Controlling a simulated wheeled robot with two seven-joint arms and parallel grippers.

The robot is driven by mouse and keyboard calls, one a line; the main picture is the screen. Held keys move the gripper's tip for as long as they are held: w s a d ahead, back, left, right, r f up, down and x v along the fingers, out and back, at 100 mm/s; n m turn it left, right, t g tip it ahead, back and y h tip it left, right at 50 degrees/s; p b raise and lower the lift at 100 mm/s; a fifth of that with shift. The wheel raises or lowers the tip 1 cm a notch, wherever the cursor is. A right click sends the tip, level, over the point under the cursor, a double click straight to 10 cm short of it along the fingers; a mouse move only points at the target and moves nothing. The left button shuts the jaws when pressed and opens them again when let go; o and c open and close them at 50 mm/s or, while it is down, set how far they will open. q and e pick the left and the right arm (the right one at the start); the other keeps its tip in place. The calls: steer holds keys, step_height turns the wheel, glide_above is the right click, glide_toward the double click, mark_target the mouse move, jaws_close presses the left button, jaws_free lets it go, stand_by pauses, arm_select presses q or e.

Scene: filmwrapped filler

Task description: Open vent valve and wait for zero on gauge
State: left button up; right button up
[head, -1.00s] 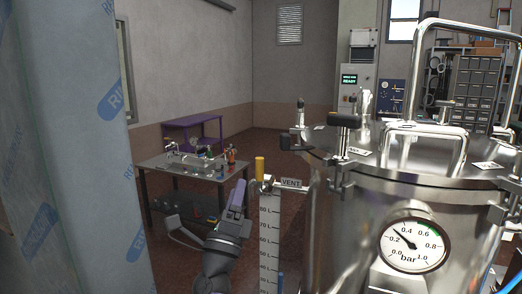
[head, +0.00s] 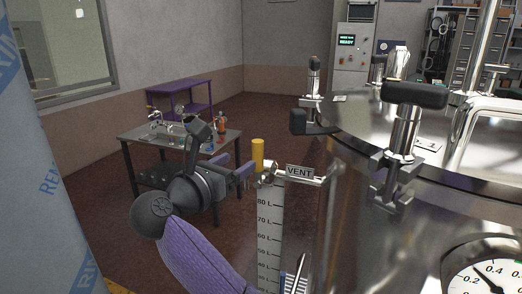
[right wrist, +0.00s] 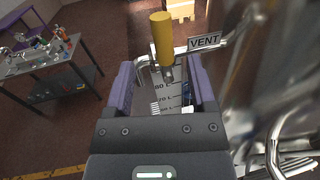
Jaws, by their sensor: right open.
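The vent valve's yellow handle (head: 257,153) stands upright on a thin pipe at the tank's left side, beside the VENT label (head: 299,171). In the right wrist view the yellow handle (right wrist: 163,38) is ahead of the fingers, roughly centred between them. My right gripper (head: 241,170) is open and empty, just left of the handle in the head view; its purple fingers also show in the wrist view (right wrist: 165,88). The pressure gauge (head: 490,278) is cut off at the lower right corner; its needle points between 0.2 and 0.4. My left gripper is out of view.
The steel tank (head: 400,235) with lid clamps (head: 405,130) fills the right. A scale strip (head: 270,225) hangs below the valve. A workbench (head: 165,140) stands behind at left. A film-wrapped column (head: 35,190) is at the left edge.

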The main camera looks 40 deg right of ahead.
mark_target(262, 147)
steer(key=p+x, duration=0.2)
steer(key=x, duration=0.6)
steer(key=shift+d, duration=0.45)
steer(key=shift+w+d+f, duration=0.1)
steer(key=shift+w+d, duration=0.05)
steer(key=shift+d, duration=0.25)
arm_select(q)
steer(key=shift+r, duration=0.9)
arm_select(e)
jaws_close()
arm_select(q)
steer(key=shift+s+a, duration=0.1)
